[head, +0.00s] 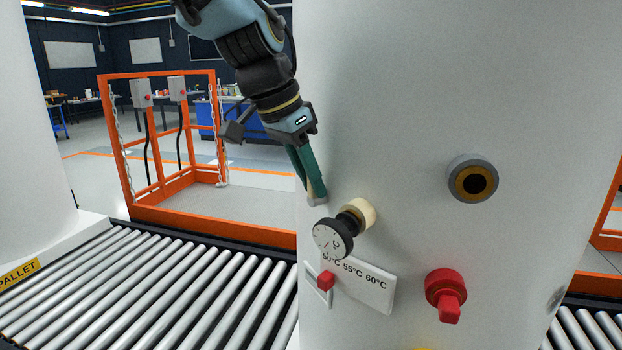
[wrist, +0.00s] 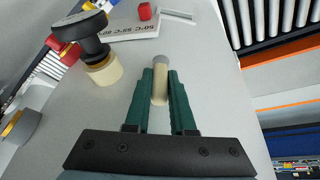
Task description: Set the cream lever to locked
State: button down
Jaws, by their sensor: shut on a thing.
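The cream lever (wrist: 160,82) is a short rod with a grey end, on the side of the white tank (head: 400,100). In the wrist view it lies between the green fingers of my gripper (wrist: 161,90), which is shut on it, and its grey end sticks out past the fingertips. In the head view my gripper (head: 309,180) reaches down from the upper left to the tank's left edge. There only a small part of the lever (head: 318,197) shows at the fingertips. No locked marking for the lever is readable.
Right beside the lever is a round dial gauge (head: 333,238) on a cream collar (head: 361,211). Below are a temperature plate (head: 365,287) with a red slider (head: 326,280) and a red knob (head: 446,294). A grey-ringed port (head: 473,178) is at right. A roller conveyor (head: 150,290) runs below.

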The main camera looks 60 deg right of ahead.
jog(key=shift+w+g, duration=0.15)
jog(key=shift+g, duration=0.15)
jog(key=shift+w+d+f+n+g+y+p, duration=0.3)
jog(key=shift+w+n+g+y, duration=0.2)
jog(key=shift+g, duration=1.35)
jog(key=shift+w+d+f+n+g+y+p, duration=0.1)
jog(key=shift+w+f+n+g+y+p, duration=0.25)
jog(key=shift+g, duration=1.45)
jog(key=shift+w+d+f+n+g+y+p, duration=0.2)
jog(key=shift+w+f+n+g+y, duration=0.35)
jog(key=shift+g, duration=1.3)
jog(key=c, duration=0.8)
grip_release()
jog(key=shift+o, duration=0.2)
